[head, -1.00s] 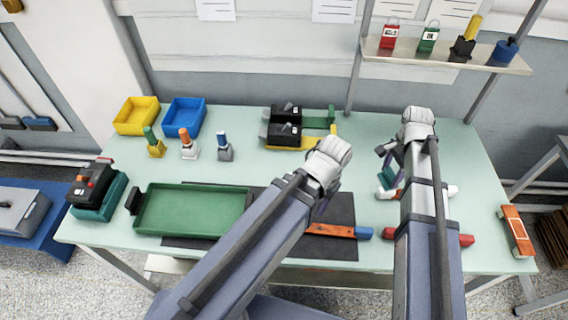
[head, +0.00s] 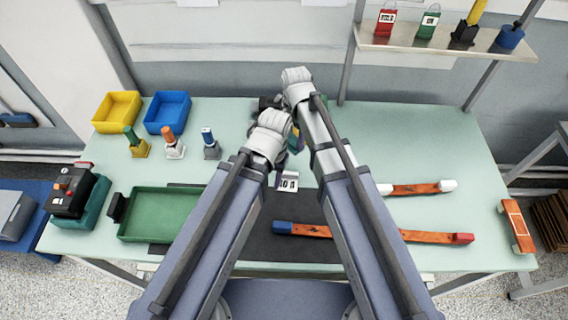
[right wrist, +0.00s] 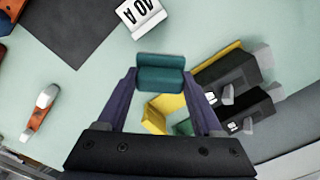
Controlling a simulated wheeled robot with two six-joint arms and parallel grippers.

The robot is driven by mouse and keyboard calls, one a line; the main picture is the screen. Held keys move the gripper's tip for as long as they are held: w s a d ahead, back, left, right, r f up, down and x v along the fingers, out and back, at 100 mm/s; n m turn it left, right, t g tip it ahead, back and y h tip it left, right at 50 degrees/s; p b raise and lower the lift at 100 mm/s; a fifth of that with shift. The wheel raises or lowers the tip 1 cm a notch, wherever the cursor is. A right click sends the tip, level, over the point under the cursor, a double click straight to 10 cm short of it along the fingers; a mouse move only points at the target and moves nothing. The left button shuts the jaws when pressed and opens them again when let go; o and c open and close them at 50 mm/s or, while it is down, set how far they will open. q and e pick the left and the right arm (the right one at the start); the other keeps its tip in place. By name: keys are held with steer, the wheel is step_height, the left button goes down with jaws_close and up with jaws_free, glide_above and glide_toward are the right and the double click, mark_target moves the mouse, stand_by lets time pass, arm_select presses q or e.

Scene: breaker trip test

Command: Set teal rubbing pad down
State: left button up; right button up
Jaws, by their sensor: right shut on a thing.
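The teal rubbing pad (right wrist: 160,73) is between the fingertips of my right gripper (right wrist: 158,85) in the right wrist view, and the gripper is shut on it. In the head view my right gripper (head: 295,138) is over the middle of the table; the wrist largely hides the pad there. My left gripper (head: 280,165) is close beside it, with its fingers mostly hidden behind its own wrist. A white label reading 40 A (right wrist: 140,12) lies beyond the pad; it also shows in the head view (head: 287,181).
Black breakers (right wrist: 228,82) in a yellow holder (right wrist: 215,62) are close to the right of the pad. A dark mat (head: 300,205), a green tray (head: 158,214) and orange bars (head: 425,236) lie nearer the front. The table's right rear (head: 430,135) is clear.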

arm_select(q)
steer(key=shift+f+b, duration=3.1)
steer(key=shift+f, duration=0.05)
arm_select(e)
steer(key=shift+f, duration=3.15)
steer(key=shift+f, duration=0.1)
arm_select(q)
step_height(320, 180, down, 4)
steer(key=b, duration=0.3)
steer(key=shift+r+b, duration=0.15)
steer(key=shift+b, duration=0.2)
arm_select(e)
step_height(320, 180, down, 4)
steer(key=shift+r, duration=0.25)
steer(key=shift+f, duration=0.15)
steer(key=o, duration=1.2)
arm_select(q)
step_height(320, 180, up, 12)
steer(key=p, duration=1.2)
arm_select(e)
step_height(320, 180, up, 12)
steer(key=shift+r, duration=0.2)
